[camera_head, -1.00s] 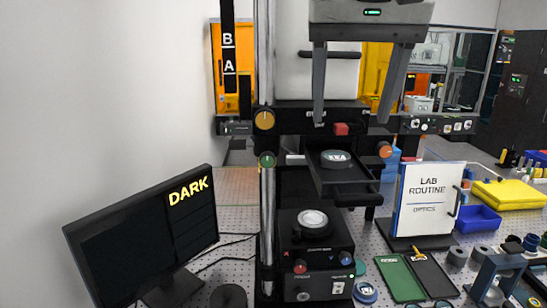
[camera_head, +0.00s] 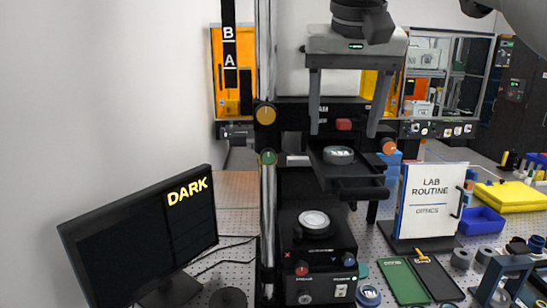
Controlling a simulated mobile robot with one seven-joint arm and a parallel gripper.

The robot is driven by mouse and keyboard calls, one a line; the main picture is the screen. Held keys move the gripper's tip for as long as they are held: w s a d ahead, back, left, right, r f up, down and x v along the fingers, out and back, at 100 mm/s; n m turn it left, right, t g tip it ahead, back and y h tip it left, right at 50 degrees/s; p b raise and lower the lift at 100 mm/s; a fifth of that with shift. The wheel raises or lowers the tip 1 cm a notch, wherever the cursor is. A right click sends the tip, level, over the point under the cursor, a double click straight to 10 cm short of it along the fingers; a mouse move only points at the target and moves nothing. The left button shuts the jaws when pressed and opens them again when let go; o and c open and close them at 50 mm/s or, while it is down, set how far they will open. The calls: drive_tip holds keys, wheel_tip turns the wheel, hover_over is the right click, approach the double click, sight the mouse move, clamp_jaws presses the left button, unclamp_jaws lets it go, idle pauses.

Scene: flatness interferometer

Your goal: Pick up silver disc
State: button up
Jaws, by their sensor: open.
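A second pale silver disc (camera_head: 313,220) sits on the round mount of the lower black stage (camera_head: 290,245). My gripper (camera_head: 343,133) is open, with its two fingers hanging down and wide apart. In the picture its fingertips are just above the tray disc, on either side of it. Nothing is between the fingers. I cannot tell the exact depth between the fingertips and the disc.
A vertical post with orange (camera_head: 265,115) and green knobs stands left of the tray. A monitor (camera_head: 140,240) reading DARK stands at left. A LAB ROUTINE board (camera_head: 430,200) and a blue bin (camera_head: 482,220) stand at right.

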sight(339, 151)
drive_tip(key=x, duration=0.5)
drive_tip(key=shift+w+d+f, duration=0.15)
drive_tip(key=shift+w+f, duration=0.1)
drive_tip(key=shift+f, duration=0.05)
drive_tip(key=c, duration=1)
drive_tip(key=o, duration=1)
